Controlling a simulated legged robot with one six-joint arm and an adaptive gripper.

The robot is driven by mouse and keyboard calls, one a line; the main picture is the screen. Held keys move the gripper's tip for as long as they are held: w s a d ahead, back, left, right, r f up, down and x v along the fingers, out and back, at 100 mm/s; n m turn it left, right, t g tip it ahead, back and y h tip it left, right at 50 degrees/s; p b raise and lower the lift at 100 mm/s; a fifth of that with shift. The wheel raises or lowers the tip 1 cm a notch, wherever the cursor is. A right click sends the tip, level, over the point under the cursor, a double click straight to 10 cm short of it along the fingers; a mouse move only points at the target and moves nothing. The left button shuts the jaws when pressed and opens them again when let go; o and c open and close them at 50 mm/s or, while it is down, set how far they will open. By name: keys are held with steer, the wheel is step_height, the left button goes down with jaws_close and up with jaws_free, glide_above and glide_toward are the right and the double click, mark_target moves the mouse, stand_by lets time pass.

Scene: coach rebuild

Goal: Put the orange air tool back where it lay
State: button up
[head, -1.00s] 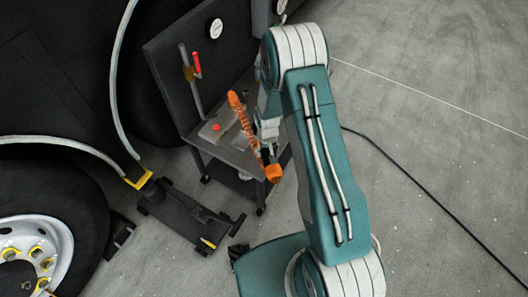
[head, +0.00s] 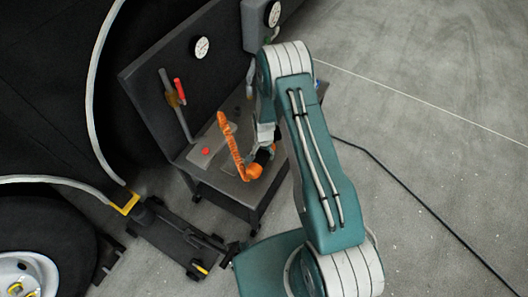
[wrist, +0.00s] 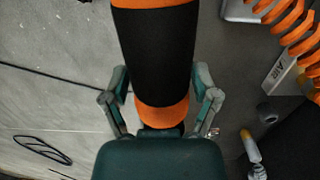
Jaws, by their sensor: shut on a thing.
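The orange air tool (head: 254,172) shows in the head view as an orange end with a dark part beside it, over the near edge of the cart top. In the wrist view its black body with orange bands (wrist: 157,50) stands between both fingers. My gripper (head: 266,149) is shut on it; the fingers also show in the wrist view (wrist: 161,82). An orange coiled hose (head: 230,140) rises from beside the tool in the head view. I cannot tell whether the tool touches the cart top. The cart (head: 218,183) is partly hidden by my arm.
The cart's dark backboard (head: 143,93) carries a round gauge (head: 201,47) and stands close to the vehicle. A red-tipped lever (head: 179,91) and red knob (head: 206,151) are on the cart. A floor jack (head: 176,238) lies left. A black cable (head: 405,190) crosses clear floor at right.

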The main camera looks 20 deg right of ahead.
steer(key=shift+w+f+m, duration=0.1)
steer(key=shift+f+m, duration=0.2)
steer(key=shift+f, duration=3.2)
steer(key=o, duration=1.2)
steer(key=shift+c, duration=0.2)
steer(key=shift+d, duration=0.1)
steer(key=shift+f, duration=0.1)
steer(key=r, duration=1.2)
steer(key=shift+w, duration=0.2)
